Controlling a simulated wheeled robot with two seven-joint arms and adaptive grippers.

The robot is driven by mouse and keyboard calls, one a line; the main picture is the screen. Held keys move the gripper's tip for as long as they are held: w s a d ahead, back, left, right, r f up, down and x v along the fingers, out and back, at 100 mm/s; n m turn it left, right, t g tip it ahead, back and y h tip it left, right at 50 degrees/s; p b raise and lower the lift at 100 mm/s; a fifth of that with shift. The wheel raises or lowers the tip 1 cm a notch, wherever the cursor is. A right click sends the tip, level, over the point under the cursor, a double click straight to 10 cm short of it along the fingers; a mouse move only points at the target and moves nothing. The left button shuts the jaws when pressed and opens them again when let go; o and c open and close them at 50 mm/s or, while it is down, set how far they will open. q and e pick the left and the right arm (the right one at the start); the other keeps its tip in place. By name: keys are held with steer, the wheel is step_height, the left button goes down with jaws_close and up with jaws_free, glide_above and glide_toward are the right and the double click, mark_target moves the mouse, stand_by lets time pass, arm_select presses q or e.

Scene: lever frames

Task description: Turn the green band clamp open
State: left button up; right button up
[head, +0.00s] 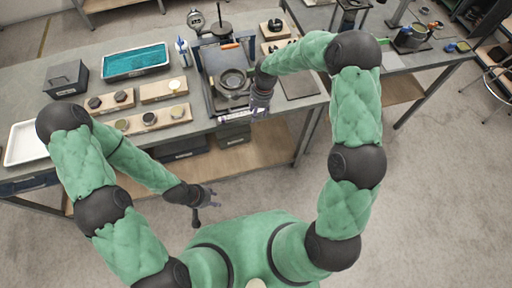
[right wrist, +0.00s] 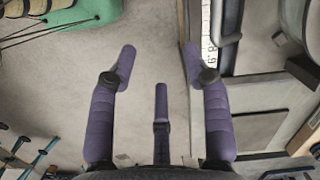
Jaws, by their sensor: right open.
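I cannot make out a green band clamp for certain in either view. A grey fixture with a round ringed part (head: 232,84) stands at the bench's front edge. My right gripper (head: 259,108) is just right of this fixture, over the bench's front edge. In the right wrist view its purple fingers (right wrist: 158,65) are spread apart with nothing between them, and floor shows beyond. My left gripper (head: 208,198) is low in front of the bench, away from everything on it. Its fingers look spread and empty.
The grey bench (head: 85,120) holds a teal-filled tray (head: 136,61), a dark box (head: 66,78), wooden blocks with round parts (head: 150,118) and a white tray (head: 24,142). A dial gauge (head: 196,20) stands behind the fixture. A second bench is at right. The floor (head: 420,210) is clear.

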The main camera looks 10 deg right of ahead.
arm_select(q)
steer(key=f+b, duration=0.1)
steer(key=s+f+b, duration=0.1)
steer(key=shift+f, duration=0.35)
arm_select(e)
steer(key=s+a+f+n+y, duration=0.1)
steer(key=s+a+f+n, duration=0.1)
steer(key=s+f, duration=0.6)
step_height(320, 180, down, 2)
steer(key=shift+s+a+f+n, duration=0.15)
steer(key=shift+a+n, duration=0.25)
steer(key=shift+n, duration=0.5)
